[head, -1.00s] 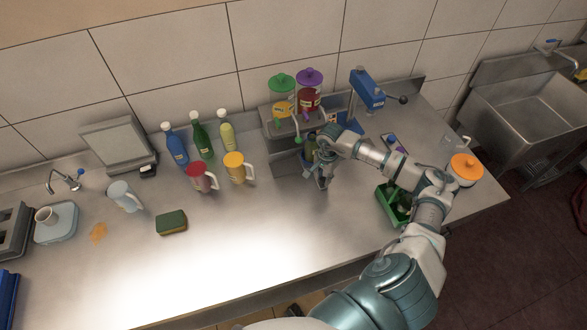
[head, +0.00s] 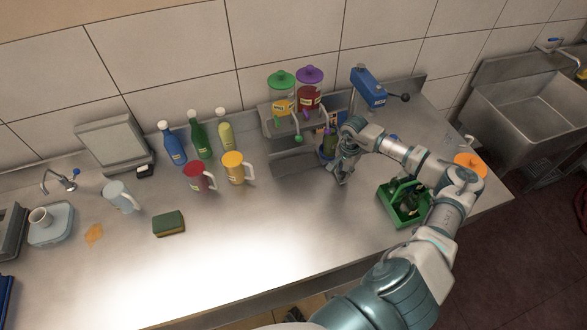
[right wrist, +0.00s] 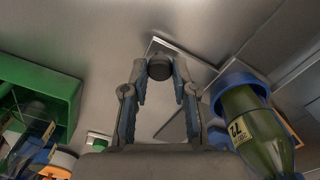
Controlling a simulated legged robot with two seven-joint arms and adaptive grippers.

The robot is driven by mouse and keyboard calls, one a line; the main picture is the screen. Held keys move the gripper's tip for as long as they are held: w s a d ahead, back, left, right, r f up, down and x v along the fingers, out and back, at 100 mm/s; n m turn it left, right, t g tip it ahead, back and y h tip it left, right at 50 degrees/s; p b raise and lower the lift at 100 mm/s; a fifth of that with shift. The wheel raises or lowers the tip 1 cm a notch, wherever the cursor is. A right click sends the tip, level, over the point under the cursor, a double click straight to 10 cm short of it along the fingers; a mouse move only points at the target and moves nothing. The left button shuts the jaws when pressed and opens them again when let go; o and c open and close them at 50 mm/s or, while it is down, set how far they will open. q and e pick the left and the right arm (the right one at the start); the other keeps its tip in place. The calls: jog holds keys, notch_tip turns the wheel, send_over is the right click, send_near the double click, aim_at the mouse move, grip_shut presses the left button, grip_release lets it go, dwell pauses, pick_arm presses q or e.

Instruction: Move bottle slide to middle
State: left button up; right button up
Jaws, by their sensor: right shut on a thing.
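The dispenser stand (head: 292,163) stands against the back wall. It carries a green-lidded canister (head: 281,78) and a purple-lidded canister (head: 309,75). A green bottle (head: 328,146) is low at the right side of the stand, partly hidden by my arm. In the right wrist view the bottle (right wrist: 248,115) has a yellow label and sits in a blue ring holder (right wrist: 230,84). My right gripper (head: 341,178) is shut on a dark round knob (right wrist: 160,68), in front of the bottle. How the knob joins the slide is hard to see. My left gripper is not in view.
A green caddy (head: 390,208) stands close to my right forearm. Red (head: 197,177) and yellow-orange (head: 234,169) jugs and several bottles stand left of the stand. A blue lever device (head: 368,87) is behind my arm. The front middle counter is clear.

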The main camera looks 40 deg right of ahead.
jog(key=shift+s+d+f+b, duration=0.1)
jog(key=shift+s+d+b, duration=0.15)
jog(key=shift+d, duration=0.4)
jog(key=shift+s+d+b, duration=0.2)
jog(key=shift+d, duration=0.45)
jog(key=shift+s+d+f+b, duration=0.1)
jog(key=shift+s+d+b, duration=0.15)
jog(key=shift+d, duration=0.4)
jog(key=o, duration=1)
jog(key=shift+r, duration=0.1)
jog(key=shift+r, duration=0.1)
notch_tip(320, 180, up, 12)
jog(key=shift+f, duration=0.2)
jog(key=shift+w+d, duration=0.1)
